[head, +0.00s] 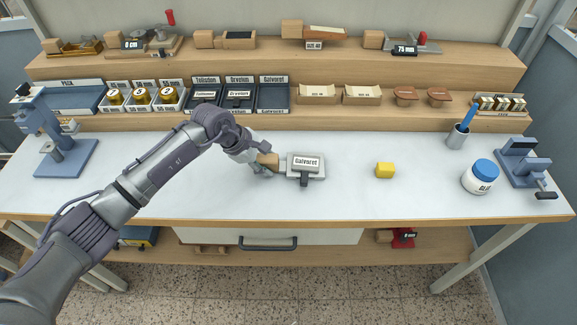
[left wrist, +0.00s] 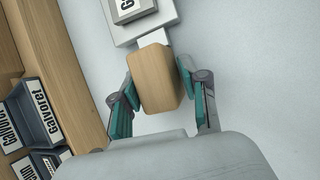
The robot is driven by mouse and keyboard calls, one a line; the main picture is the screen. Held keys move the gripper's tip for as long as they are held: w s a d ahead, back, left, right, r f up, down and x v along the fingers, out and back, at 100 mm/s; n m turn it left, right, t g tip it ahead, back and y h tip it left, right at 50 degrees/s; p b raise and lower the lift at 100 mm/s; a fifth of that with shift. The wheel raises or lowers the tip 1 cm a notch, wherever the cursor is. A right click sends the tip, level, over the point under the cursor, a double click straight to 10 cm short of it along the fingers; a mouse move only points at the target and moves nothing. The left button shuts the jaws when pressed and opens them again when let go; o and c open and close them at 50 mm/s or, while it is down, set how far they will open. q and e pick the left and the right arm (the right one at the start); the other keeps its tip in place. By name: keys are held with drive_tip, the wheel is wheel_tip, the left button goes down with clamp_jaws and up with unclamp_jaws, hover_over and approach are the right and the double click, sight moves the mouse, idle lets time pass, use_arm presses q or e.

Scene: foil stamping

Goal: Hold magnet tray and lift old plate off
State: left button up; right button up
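The magnet tray (head: 319,174) is a grey block with a wooden handle (head: 267,160) pointing left, in the middle of the white bench top. The old plate (head: 306,164), labelled Galvoret, sits on the tray, with a dark tab toward the front. My left gripper (head: 262,164) is at the handle. The tray (left wrist: 143,29) and part of the plate (left wrist: 130,8) show at the top there. My right gripper is not in view.
Labelled plate bins, including the Galvoret bin (head: 273,109), line the shelf behind. A blue press (head: 66,157) stands left. The bench front is clear.

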use_arm(q)
drive_tip(key=shift+o, duration=1.2)
drive_tip(key=v, duration=1.2)
drive_tip(key=shift+o, duration=0.3)
drive_tip(key=shift+w+a+r, duration=0.1)
drive_tip(key=shift+r, duration=0.1)
drive_tip(key=w+p+v, duration=0.1)
drive_tip(key=p+v, duration=0.1)
drive_tip(key=v, duration=0.4)
drive_tip(key=shift+w+r, duration=0.3)
drive_tip(key=shift+r, duration=0.1)
drive_tip(key=shift+a, duration=0.1)
